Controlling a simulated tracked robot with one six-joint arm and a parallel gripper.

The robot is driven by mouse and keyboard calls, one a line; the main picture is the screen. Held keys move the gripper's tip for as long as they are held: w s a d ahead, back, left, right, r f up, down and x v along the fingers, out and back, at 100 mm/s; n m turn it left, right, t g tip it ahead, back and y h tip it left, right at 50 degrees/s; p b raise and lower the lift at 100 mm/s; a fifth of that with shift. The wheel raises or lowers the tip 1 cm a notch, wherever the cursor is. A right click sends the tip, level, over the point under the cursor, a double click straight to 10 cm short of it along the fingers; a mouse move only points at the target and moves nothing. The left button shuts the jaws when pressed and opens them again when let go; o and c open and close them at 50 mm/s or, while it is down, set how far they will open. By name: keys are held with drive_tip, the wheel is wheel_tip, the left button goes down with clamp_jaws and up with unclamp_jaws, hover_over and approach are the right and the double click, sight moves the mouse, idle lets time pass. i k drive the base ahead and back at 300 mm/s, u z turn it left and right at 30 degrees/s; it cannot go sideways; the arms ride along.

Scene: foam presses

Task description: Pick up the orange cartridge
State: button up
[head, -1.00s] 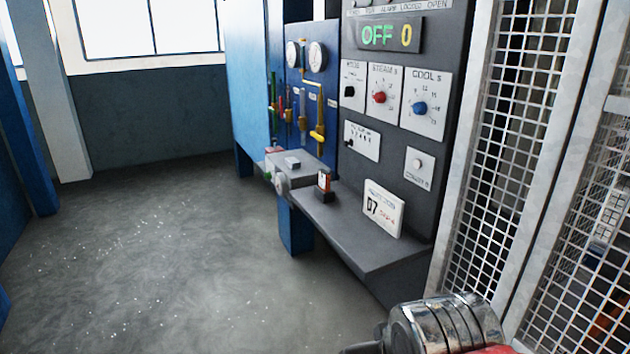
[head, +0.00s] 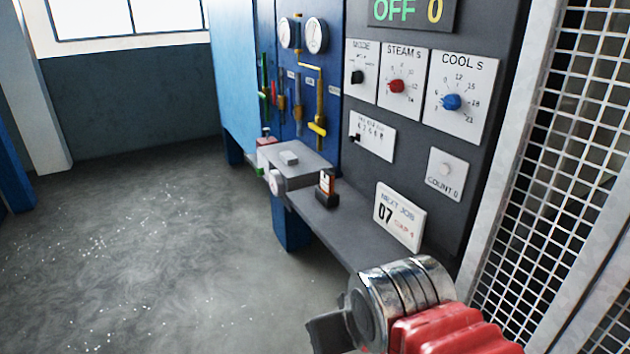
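The orange cartridge (head: 327,181) is small, with a white patch on its face. It stands upright in a dark holder (head: 326,198) on the grey shelf (head: 345,226) under the control panel. Its lower part is hidden by the holder. Part of my arm shows at the bottom right, in front of and below the shelf, clearly apart from the cartridge. I cannot make out my gripper's fingers in this view.
A grey box (head: 292,160) with a round dial stands left of the cartridge. A white job card (head: 400,217) leans on the shelf to its right. The control panel (head: 415,165) rises behind. A mesh fence (head: 565,150) closes the right side. The floor (head: 150,250) at left is clear.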

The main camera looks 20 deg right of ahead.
sight(327, 182)
drive_tip(key=u, duration=0.15)
drive_tip(key=i, duration=1.45)
drive_tip(key=u, duration=0.15)
